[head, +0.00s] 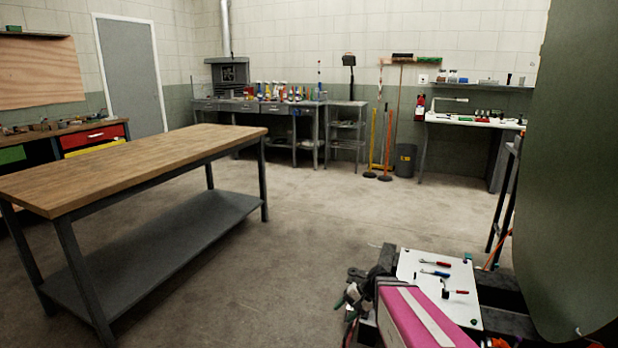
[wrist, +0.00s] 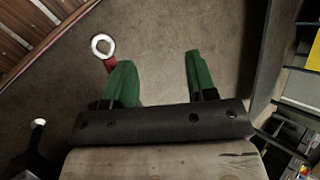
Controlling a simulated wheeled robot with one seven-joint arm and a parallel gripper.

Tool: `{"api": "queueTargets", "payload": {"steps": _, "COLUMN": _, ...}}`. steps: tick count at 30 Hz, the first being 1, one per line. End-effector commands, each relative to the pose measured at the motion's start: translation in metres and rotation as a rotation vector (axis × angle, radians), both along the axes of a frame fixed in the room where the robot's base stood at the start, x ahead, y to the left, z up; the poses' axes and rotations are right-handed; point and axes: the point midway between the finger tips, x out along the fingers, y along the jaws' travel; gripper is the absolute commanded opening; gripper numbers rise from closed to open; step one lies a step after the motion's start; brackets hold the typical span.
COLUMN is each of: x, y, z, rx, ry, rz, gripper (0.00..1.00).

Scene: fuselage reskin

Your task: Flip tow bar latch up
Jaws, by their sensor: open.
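My gripper (wrist: 159,60) shows in the wrist view with its two green fingers apart and nothing between them but concrete floor. A pale metal ring (wrist: 102,45) with a short red part below it lies just left of the left finger, which partly hides the red part. I cannot tell whether this is the tow bar or its latch, or whether the finger touches it. No latch can be made out for certain in either view. My gripper does not show in the head view.
A wood-topped workbench (head: 130,165) stands at left in the head view, with open floor (head: 300,215) beside it. A large dark green panel (head: 575,170) fills the right edge. Hand tools lie on a white board (head: 408,265) at lower right. Benches line the back wall.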

Motion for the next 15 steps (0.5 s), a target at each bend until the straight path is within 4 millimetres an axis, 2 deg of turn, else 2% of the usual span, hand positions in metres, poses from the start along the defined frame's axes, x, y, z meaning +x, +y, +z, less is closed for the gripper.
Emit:
{"api": "queueTargets", "payload": {"steps": 1, "x": -0.012, "y": -0.003, "z": 0.010, "rx": -0.086, "ry": -0.025, "rz": 0.039, "gripper": 0.52}}
{"api": "queueTargets", "payload": {"steps": 6, "x": -0.028, "y": -0.028, "z": 0.032, "rx": -0.387, "ry": -0.114, "rz": 0.163, "gripper": 0.52}}
{"api": "queueTargets", "payload": {"steps": 10, "x": -0.033, "y": -0.046, "z": 0.050, "rx": -0.566, "ry": -0.176, "rz": 0.232, "gripper": 0.52}}
{"api": "queueTargets", "payload": {"steps": 15, "x": -0.033, "y": -0.060, "z": 0.064, "rx": -0.693, "ry": -0.222, "rz": 0.280, "gripper": 0.52}}
